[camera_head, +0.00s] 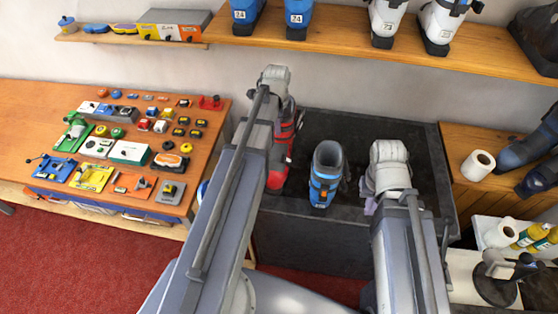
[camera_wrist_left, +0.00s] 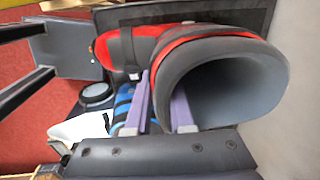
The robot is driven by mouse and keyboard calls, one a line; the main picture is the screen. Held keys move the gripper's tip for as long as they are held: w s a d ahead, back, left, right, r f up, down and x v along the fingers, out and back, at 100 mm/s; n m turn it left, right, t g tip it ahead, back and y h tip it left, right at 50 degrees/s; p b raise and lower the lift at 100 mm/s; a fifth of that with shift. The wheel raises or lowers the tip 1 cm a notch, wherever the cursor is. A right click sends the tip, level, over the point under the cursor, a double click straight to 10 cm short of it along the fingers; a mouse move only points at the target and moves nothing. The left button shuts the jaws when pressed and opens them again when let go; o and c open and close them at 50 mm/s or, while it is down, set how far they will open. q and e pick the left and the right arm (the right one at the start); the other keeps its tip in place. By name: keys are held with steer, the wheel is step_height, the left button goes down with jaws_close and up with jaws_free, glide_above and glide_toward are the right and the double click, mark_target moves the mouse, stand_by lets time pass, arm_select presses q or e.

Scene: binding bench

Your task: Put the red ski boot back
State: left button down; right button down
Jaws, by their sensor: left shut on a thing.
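The red ski boot (camera_head: 278,178), red with dark grey parts, shows partly behind my left arm in the head view, over the left end of the black bench (camera_head: 410,140). I cannot tell whether its sole touches the bench. In the left wrist view the red boot (camera_wrist_left: 215,55) fills the upper middle, its open cuff facing right. My left gripper (camera_wrist_left: 162,105) is shut on the boot at its cuff; the exact contact is partly hidden. My right gripper (camera_head: 370,206) is mostly hidden by its own wrist, at the bench's right part, apart from the boots.
A blue boot (camera_head: 325,175) stands on the bench between my arms. A wall shelf (camera_head: 340,38) above holds blue and white boots. A wooden table (camera_head: 40,110) with bindings is on the left. Paper rolls (camera_head: 478,165) and dark boots are on the right.

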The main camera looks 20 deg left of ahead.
mark_target(279, 143)
arm_select(q)
steer(key=shift+f+b, duration=4.55)
steer(key=shift+f, duration=0.3)
steer(key=shift+f, duration=0.15)
steer(key=c, duration=0.8)
jaws_free()
step_height(279, 143, up, 12)
steer(key=s+p, duration=0.1)
steer(key=p, duration=1.1)
steer(key=s+d+n, duration=0.4)
steer(key=s+d, duration=0.1)
steer(key=d, duration=0.2)
steer(key=s+d+n+g, duration=0.1)
steer(key=s+d+n, duration=0.2)
steer(key=s+d, duration=0.3)
steer(key=s+d+n, duration=0.4)
steer(key=s+d, duration=0.1)
steer(key=d, duration=0.5)
steer(key=shift+s+d+n+g+y, duration=0.1)
steer(key=shift+s+n+g+y, duration=0.05)
steer(key=shift+n+g+y, duration=0.2)
